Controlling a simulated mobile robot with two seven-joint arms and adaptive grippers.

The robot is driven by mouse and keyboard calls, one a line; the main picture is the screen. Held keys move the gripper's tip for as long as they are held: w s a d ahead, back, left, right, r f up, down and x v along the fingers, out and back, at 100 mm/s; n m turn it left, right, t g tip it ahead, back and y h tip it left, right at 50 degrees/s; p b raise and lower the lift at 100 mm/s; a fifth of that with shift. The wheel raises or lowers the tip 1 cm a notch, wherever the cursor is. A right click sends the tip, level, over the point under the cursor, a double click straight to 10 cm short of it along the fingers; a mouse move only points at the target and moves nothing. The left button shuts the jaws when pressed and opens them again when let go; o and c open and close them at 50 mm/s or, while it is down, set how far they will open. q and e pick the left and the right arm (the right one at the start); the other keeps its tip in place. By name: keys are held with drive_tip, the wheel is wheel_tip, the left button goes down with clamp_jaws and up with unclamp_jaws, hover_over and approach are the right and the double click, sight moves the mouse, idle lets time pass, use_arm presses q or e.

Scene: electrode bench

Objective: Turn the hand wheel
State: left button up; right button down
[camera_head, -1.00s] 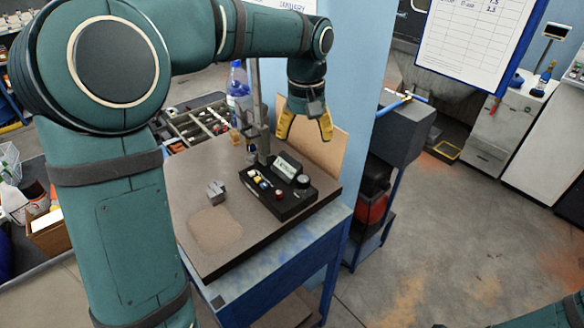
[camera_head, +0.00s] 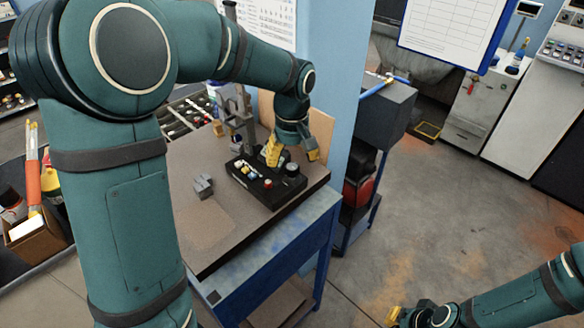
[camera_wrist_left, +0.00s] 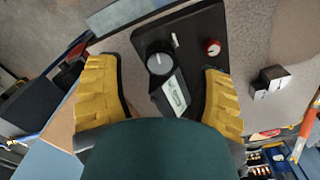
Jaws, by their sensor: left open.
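A black control box (camera_head: 262,198) sits on the brown bench top. At its right end is a round black knob (camera_head: 291,169), the most wheel-like thing I see. In the left wrist view the knob (camera_wrist_left: 158,58) has a white mark on its face. My left gripper (camera_head: 292,161) is open above the box's right end. Its yellow fingers stand either side of the knob, apart from it in the left wrist view (camera_wrist_left: 161,66). I cannot tell the remaining height. My right gripper (camera_head: 396,316) is at the bottom edge, partly cut off, away from the bench.
A small red knob (camera_wrist_left: 212,47) and a white-labelled display (camera_wrist_left: 175,94) are on the box. A grey metal block (camera_head: 203,186) lies left of it. A metal stand (camera_head: 240,115) rises behind. The bench's front left area is bare.

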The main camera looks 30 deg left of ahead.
sight(292, 167)
use_arm(q)
drive_tip(key=shift+f, duration=1.7)
clamp_jaws()
drive_tip(key=m, duration=0.4)
drive_tip(key=shift+m+p, duration=0.3)
drive_tip(key=shift+m, duration=1.4)
